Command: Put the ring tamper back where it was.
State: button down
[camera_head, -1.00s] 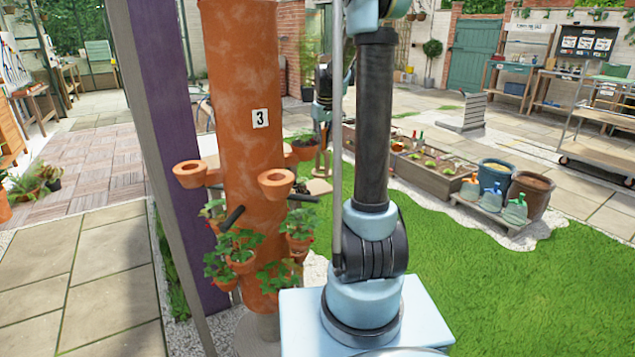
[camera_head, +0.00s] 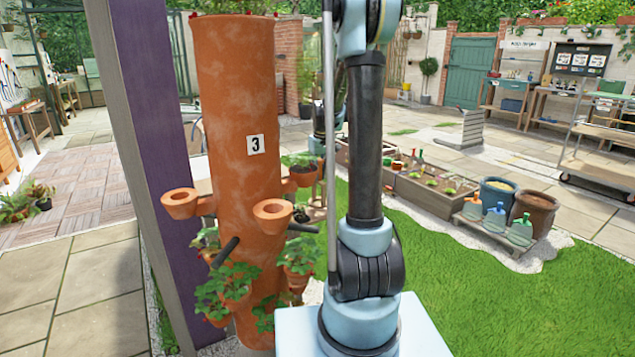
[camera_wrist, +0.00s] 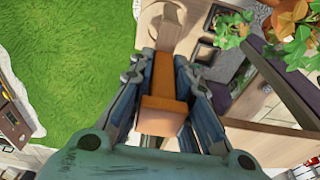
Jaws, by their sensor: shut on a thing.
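In the wrist view my gripper (camera_wrist: 160,88) is shut on an orange-brown wooden block-like handle (camera_wrist: 163,75), with a finger on each side. I take this for the ring tamper's handle. A pale wooden curved piece (camera_wrist: 163,14) shows beyond it at the top edge; it looks like part of the tamper, but I cannot tell for sure. In the head view my arm hides most of the gripper and what it holds. The place where the tamper stood cannot be made out.
A terracotta planting tower (camera_head: 235,100) marked 3 stands left of my arm, with small side cups (camera_head: 272,212) and strawberry plants. A purple-sided post (camera_head: 150,120) is close on its left. A planter bench (camera_head: 425,195) and several bottles stand beyond. Open grass (camera_head: 480,300) lies right.

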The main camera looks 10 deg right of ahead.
aim_at(320, 160)
jog(key=shift+f, duration=1.55)
jog(key=c, duration=1.5)
grip_release()
jog(key=shift+r, duration=0.1)
jog(key=r, duration=0.4)
jog(key=s+r, duration=0.1)
jog(key=r, duration=0.6)
jog(key=shift+s+d+r, duration=0.35)
jog(key=shift+d+r, duration=0.05)
